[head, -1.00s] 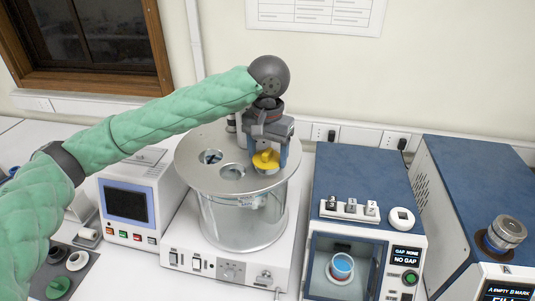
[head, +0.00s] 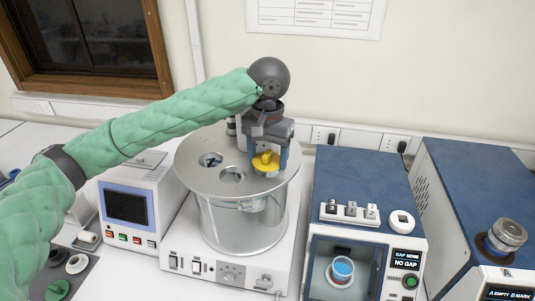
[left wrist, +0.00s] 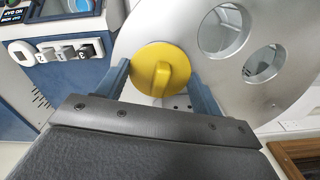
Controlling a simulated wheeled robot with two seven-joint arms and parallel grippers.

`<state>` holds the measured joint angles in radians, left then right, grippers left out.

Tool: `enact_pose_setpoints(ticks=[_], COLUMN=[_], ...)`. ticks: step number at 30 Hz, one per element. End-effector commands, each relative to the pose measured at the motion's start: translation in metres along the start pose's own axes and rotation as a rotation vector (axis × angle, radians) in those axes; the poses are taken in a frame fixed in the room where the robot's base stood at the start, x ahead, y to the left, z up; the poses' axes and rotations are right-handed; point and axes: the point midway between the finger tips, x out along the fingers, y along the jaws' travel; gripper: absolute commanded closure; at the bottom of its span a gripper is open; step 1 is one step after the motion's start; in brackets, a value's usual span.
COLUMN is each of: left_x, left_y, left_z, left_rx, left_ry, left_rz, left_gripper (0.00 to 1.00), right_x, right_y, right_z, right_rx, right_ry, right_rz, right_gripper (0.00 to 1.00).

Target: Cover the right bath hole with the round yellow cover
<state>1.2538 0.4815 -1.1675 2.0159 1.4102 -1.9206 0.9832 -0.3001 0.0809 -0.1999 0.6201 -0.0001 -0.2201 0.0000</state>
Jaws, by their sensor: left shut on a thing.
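The round yellow cover (head: 266,167) has a raised grip bar. It is at the right part of the bath's metal lid (head: 200,182). My left gripper (head: 269,158) points down from above and is shut on the cover. In the left wrist view the cover (left wrist: 158,57) lies between the two blue fingers and over the lid. The right bath hole is not visible; the cover and gripper hide that part of the lid. I cannot tell whether the cover touches the lid. Two other holes show uncovered: the left hole (head: 210,160) and the middle hole (head: 231,175). My right gripper is not in view.
A blue-topped tester (head: 365,185) with a beaker (head: 342,268) inside stands right of the bath. Another blue-topped machine (head: 465,185) is farther right. A white instrument with a screen (head: 126,205) stands left. The wall is close behind.

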Motion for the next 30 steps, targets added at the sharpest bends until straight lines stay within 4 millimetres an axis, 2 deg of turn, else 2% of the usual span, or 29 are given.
enact_pose_setpoints(ticks=[30], left_x=[0.016], left_y=[0.0], left_z=[0.0], left_rx=[0.0], left_ry=[0.0], left_rz=[0.0], left_gripper=[0.56], right_x=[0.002], right_y=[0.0], right_z=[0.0], right_rx=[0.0], right_ry=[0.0], right_rz=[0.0], right_gripper=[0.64])
